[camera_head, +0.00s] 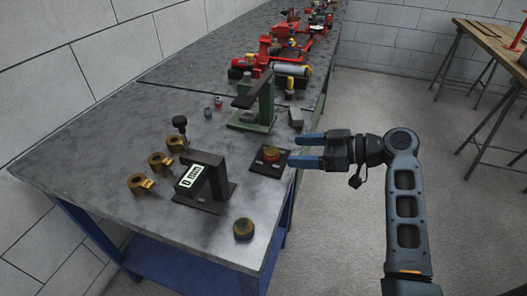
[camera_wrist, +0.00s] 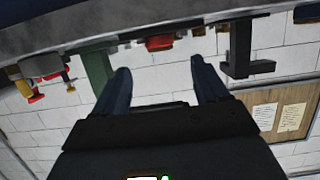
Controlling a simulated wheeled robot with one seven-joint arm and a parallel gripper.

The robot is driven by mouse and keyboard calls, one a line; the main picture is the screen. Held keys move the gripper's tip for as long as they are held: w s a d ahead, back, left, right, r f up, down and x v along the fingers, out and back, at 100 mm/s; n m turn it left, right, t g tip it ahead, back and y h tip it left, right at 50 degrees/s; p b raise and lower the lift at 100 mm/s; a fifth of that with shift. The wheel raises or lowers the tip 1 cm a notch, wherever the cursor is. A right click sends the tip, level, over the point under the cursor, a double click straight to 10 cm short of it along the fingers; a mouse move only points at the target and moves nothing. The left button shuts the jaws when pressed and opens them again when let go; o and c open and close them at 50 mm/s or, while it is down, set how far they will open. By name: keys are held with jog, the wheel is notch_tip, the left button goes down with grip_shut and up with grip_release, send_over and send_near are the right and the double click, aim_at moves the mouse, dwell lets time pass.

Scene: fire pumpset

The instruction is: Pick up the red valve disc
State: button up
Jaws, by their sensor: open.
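The red valve disc (camera_head: 271,153) sits on a small dark square base (camera_head: 266,168) near the right edge of the metal workbench. It has a yellowish rim below the red. My gripper (camera_head: 294,151) is open and empty, fingers pointing left, just right of the disc and apart from it. The wrist view is upside down. There a red part (camera_wrist: 158,42), which looks like the disc, shows beyond and between my two open fingers (camera_wrist: 160,68). Its lower part is partly cut off by the bench edge there.
A black stand with a "0 mm" display (camera_head: 190,177) is left of the base. A green stand (camera_head: 258,110) is behind it. Red pump parts (camera_head: 290,50) fill the far bench.

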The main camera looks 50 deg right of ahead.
aim_at(274, 151)
jog(key=shift+p+x, duration=0.9)
jog(key=shift+x, duration=2.4)
jog(key=c, duration=1.3)
